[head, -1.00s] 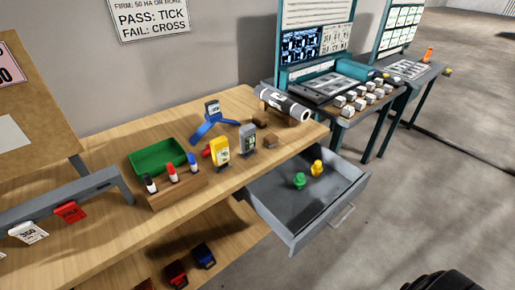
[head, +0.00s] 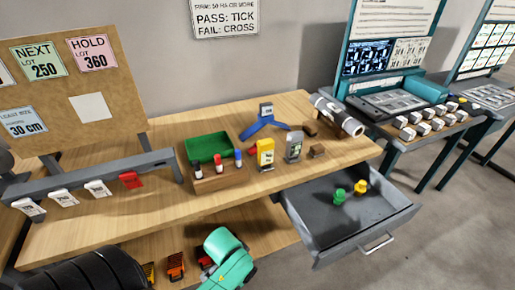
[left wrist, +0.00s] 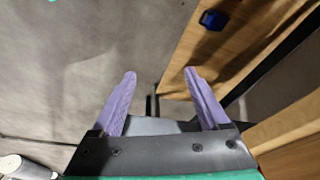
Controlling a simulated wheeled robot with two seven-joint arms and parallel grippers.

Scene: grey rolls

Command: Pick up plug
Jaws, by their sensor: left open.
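In the head view a green piece (head: 340,195) and a yellow piece (head: 361,187) stand close together in the open grey drawer (head: 330,230). They are small, and I cannot tell for sure which thing is the plug. My left gripper (left wrist: 160,73) shows in the left wrist view with its two purple fingers apart and nothing between them. It is over the floor, beside a wooden shelf (left wrist: 225,50) with a dark blue item (left wrist: 213,19) on it. A teal part of my arm shows at the bottom of the head view; its fingertips are hidden. My right gripper is not in view.
The bench (head: 120,225) holds a green tray (head: 207,144), a marker block (head: 220,180), a yellow device (head: 265,154), a grey device (head: 293,147) and a roll (head: 337,117). Orange items (head: 175,266) lie on the lower shelf. Floor is free right of the drawer.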

